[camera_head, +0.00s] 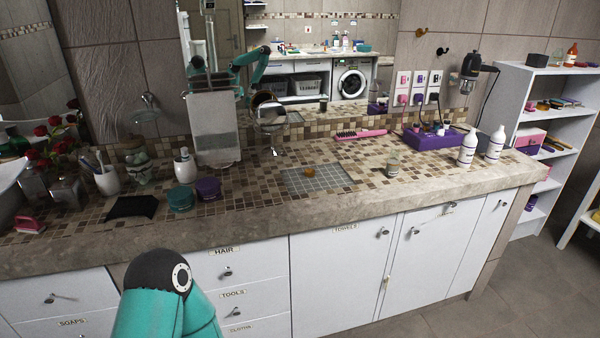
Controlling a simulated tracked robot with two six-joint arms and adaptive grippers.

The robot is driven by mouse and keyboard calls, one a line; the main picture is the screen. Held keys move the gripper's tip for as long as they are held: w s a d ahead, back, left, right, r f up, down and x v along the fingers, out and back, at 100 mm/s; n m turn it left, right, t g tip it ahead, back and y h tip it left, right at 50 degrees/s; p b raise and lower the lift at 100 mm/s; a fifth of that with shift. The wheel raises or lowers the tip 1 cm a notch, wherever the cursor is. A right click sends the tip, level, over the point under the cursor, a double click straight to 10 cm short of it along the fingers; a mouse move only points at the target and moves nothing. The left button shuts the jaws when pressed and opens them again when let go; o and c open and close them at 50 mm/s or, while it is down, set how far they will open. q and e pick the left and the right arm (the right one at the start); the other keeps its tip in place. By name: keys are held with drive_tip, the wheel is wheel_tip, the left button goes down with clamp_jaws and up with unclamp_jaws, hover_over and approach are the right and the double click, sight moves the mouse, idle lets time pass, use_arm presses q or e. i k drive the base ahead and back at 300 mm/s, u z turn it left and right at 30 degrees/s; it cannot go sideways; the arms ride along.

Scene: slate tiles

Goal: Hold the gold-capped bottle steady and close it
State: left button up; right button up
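A small gold-brown piece that looks like the cap (309,172) lies on the grey gridded mat (332,184) on the counter. A small glass bottle (393,168) stands upright to the right of the mat, apart from it; its top is too small to tell whether it is open. A teal link of my own arm with a dark joint shows at the bottom left, in front of the drawers. Neither gripper is directly in view.
Two white bottles (467,149) and a purple box (434,138) stand at the right. A pink comb (361,134) lies behind. Teal (181,198) and purple jars (208,188), cups and a soap dish stand left. The mirror reflects teal arms. Tiles around the mat are clear.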

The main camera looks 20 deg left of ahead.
sight(392, 164)
drive_tip(key=z, duration=0.05)
drive_tip(key=i, duration=0.95)
drive_tip(key=u, duration=0.05)
